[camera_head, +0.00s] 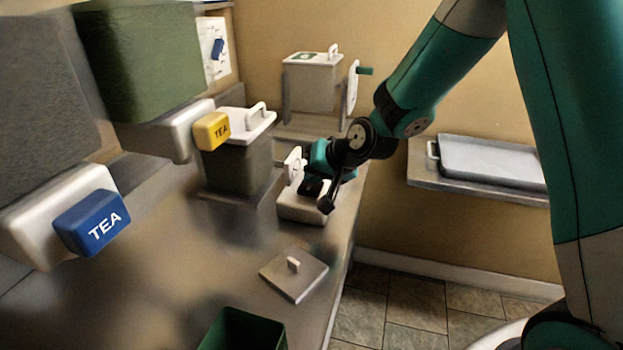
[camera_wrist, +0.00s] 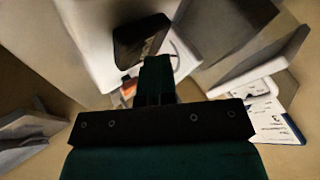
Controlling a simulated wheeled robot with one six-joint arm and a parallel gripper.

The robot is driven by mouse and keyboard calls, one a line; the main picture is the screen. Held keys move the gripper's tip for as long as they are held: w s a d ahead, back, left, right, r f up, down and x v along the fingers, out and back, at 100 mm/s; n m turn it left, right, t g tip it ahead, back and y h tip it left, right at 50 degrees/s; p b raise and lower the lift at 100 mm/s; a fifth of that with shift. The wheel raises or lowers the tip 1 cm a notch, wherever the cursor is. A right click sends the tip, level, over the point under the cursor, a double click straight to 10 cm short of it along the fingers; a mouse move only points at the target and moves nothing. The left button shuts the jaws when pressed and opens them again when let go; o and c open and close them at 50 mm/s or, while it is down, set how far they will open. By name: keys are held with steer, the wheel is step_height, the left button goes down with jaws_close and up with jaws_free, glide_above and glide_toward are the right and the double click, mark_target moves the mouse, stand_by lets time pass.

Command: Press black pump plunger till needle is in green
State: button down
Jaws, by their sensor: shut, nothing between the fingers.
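The pump is a white block (camera_head: 302,208) at the right edge of the counter, with a black plunger (camera_head: 311,186) on top. A round white dial (camera_head: 293,166) stands beside it, too small to read. In the wrist view, the black plunger (camera_wrist: 140,38) lies just beyond my fingertips. Part of a white dial face (camera_wrist: 184,60) and an orange-red patch (camera_wrist: 128,91) show around my fingers; the needle and green zone cannot be made out. My gripper (camera_wrist: 157,62) is shut and empty, close over the plunger; I cannot tell whether it touches. My wrist partly covers the pump in the head view.
A grey bucket with a white lid (camera_head: 240,160) stands left of the pump. A square lid (camera_head: 294,273) lies on the counter in front, near a green bin (camera_head: 243,330). A tray (camera_head: 490,160) sits right.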

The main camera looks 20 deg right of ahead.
steer(key=shift+f+b, duration=0.3)
steer(key=shift+f, duration=0.25)
steer(key=shift+r, duration=0.1)
stand_by(0.3)
steer(key=shift+r+p, duration=1.5)
steer(key=shift+r, duration=0.45)
steer(key=shift+r, duration=0.15)
step_height(320, 180, up, 5)
steer(key=p, duration=0.3)
steer(key=shift+p, duration=0.4)
stand_by(1.2)
